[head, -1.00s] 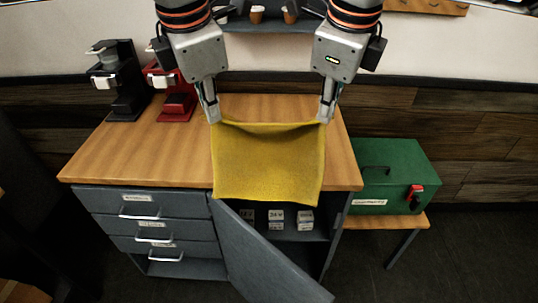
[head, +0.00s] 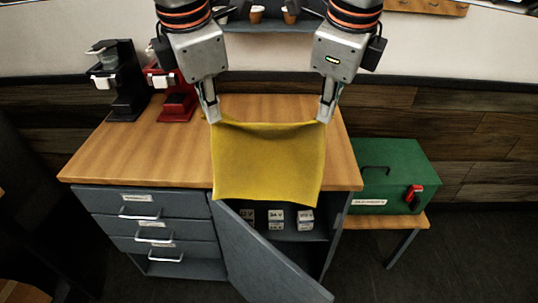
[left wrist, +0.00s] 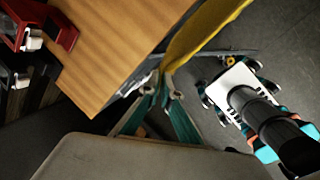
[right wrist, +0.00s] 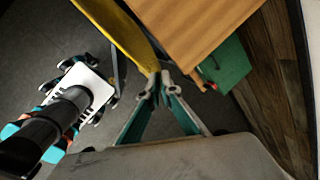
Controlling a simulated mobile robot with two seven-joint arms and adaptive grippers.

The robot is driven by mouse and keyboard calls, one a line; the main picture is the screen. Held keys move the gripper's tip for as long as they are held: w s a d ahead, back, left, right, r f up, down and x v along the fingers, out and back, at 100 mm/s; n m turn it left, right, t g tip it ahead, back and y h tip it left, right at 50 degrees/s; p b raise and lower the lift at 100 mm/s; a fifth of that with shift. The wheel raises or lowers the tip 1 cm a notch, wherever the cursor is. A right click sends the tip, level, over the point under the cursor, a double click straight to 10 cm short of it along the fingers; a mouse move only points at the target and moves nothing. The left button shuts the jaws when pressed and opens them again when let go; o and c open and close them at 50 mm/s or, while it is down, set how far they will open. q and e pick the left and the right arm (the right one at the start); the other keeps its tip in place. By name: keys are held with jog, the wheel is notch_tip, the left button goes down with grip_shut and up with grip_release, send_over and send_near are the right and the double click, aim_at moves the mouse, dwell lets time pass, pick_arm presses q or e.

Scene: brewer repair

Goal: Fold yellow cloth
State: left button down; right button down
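The yellow cloth (head: 268,165) hangs spread between my two grippers in the head view, its top edge sagging slightly. Its lower part hangs in front of the cabinet's front edge. My left gripper (head: 214,117) is shut on the cloth's upper left corner. My right gripper (head: 324,118) is shut on the upper right corner. In the left wrist view the cloth (left wrist: 205,30) runs up from the closed fingertips (left wrist: 165,84). In the right wrist view the cloth (right wrist: 120,38) runs up and left from the closed fingertips (right wrist: 156,84).
The wooden worktop (head: 130,155) is clear left of the cloth. A black brewer (head: 124,85) and a red brewer (head: 175,100) stand at its back left. The grey cabinet door (head: 265,255) hangs open below. A green toolbox (head: 395,170) stands on a low table at right.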

pick_arm(q)
jog(key=shift+w, duration=0.1)
pick_arm(e)
jog(key=shift+w, duration=0.1)
dwell(0.6)
